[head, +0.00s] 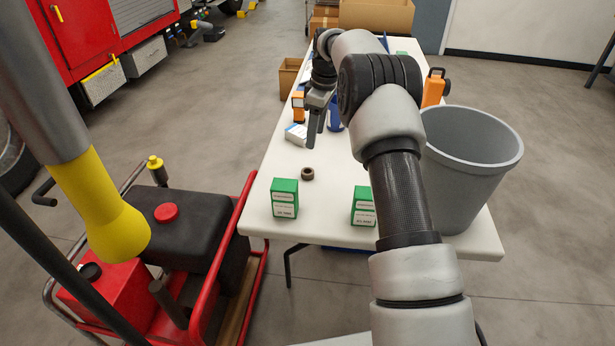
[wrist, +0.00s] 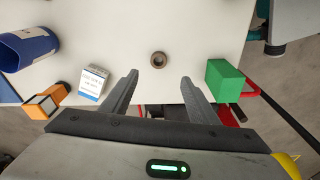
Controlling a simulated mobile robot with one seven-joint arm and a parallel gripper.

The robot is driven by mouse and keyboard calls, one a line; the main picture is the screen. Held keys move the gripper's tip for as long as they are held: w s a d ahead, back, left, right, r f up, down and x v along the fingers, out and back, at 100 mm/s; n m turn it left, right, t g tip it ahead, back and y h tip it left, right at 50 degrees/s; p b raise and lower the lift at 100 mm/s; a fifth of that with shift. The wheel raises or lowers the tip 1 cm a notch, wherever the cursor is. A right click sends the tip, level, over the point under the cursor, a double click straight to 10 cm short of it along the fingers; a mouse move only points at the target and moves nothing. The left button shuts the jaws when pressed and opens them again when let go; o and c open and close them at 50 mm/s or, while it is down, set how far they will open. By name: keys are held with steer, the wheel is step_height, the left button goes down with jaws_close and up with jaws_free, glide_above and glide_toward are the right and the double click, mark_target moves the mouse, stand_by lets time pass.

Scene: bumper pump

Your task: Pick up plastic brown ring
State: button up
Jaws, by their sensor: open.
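The brown ring (head: 307,174) lies on the white table between two green boxes and the items behind it. It also shows in the wrist view (wrist: 158,59), with its hole facing up. My gripper (head: 316,126) is above the table, behind the ring in the head view. In the wrist view my gripper (wrist: 158,85) is open and empty, its two fingers spread. The ring appears beyond the fingertips, roughly centred between them, and is not touched.
A green box (head: 284,198) and another green box (head: 363,206) stand near the front edge of the white table (head: 325,226). A white-blue box (head: 296,134) and an orange box (head: 298,105) stand behind. A grey bin (head: 470,165) is at right.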

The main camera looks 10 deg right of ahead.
steer(key=b, duration=0.1)
glide_above(312, 173)
step_height(312, 173, down, 9)
steer(key=shift+w+r, duration=0.1)
steer(key=shift+r, duration=0.1)
steer(key=shift+w+a+f+b, duration=0.15)
steer(key=shift+f+b, duration=0.1)
steer(key=shift+f, duration=0.75)
steer(key=shift+w+a+f+b, duration=0.2)
steer(key=shift+f, duration=0.75)
steer(key=shift+w+a+f+b, duration=0.15)
steer(key=shift+f+b, duration=0.1)
steer(key=shift+f, duration=0.75)
steer(key=shift+c, duration=0.2)
steer(key=c, duration=1.1)
